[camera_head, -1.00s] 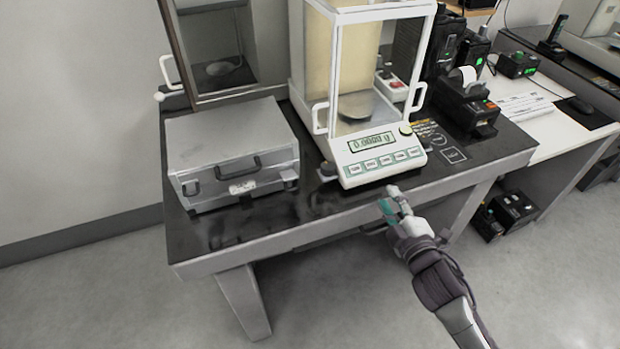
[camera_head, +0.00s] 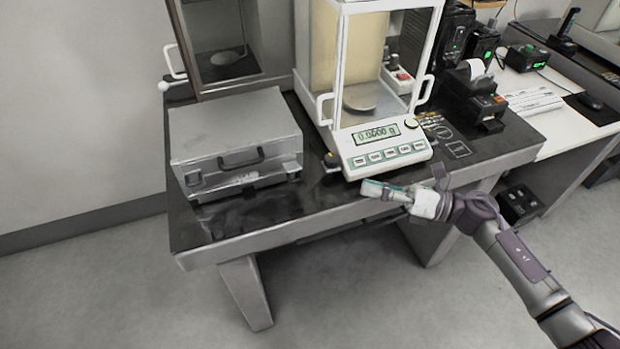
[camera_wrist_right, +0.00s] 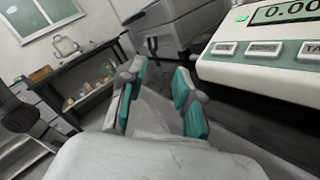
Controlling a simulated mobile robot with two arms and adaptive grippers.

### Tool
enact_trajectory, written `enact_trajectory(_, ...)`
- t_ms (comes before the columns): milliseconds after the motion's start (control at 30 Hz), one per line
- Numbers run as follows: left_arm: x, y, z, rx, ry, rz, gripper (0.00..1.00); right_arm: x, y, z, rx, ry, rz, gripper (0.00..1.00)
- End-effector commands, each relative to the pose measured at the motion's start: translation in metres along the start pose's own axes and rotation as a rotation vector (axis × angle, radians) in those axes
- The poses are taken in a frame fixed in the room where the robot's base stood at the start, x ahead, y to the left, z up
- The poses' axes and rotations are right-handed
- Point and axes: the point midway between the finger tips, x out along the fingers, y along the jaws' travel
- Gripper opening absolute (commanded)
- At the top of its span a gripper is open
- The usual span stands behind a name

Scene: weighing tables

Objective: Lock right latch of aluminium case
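The closed silver aluminium case (camera_head: 222,128) lies on the left of the dark table, its black handle (camera_head: 241,159) facing the front. The right latch (camera_head: 291,167) is at the right end of its front face; it is too small to tell if it is locked. The left latch (camera_head: 193,180) is at the other end. My right gripper (camera_head: 366,187) is at the table's front edge, below the balance and right of the case, pointing left. In the right wrist view its teal-padded fingers (camera_wrist_right: 158,98) are apart with nothing between them, and the case (camera_wrist_right: 178,22) shows beyond. My left gripper is out of view.
The balance (camera_head: 388,158) with its glass chamber stands close beside my right gripper. A dark-framed cabinet (camera_head: 222,45) stands behind the case. A printer (camera_head: 474,97) is at the right. A bare strip of table (camera_head: 240,215) lies in front of the case.

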Motion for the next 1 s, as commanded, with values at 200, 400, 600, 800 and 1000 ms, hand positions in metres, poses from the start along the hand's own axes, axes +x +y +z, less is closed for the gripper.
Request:
enact_trajectory(200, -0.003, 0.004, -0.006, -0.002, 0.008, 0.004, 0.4, 0.004, 0.001, -0.005, -0.04, 0.059, 0.025, 0.33)
enact_trajectory(400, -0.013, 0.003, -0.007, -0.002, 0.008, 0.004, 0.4, 0.04, 0.004, -0.006, -0.037, 0.055, 0.027, 0.33)
enact_trajectory(600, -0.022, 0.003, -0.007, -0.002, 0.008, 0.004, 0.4, 0.084, 0.005, -0.008, -0.037, 0.055, 0.026, 0.33)
enact_trajectory(800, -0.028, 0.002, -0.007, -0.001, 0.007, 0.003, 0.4, 0.117, 0.004, -0.01, -0.036, 0.053, 0.024, 0.33)
enact_trajectory(1000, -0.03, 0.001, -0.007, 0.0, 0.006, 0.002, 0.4, 0.131, 0.004, -0.013, -0.036, 0.056, 0.024, 0.33)
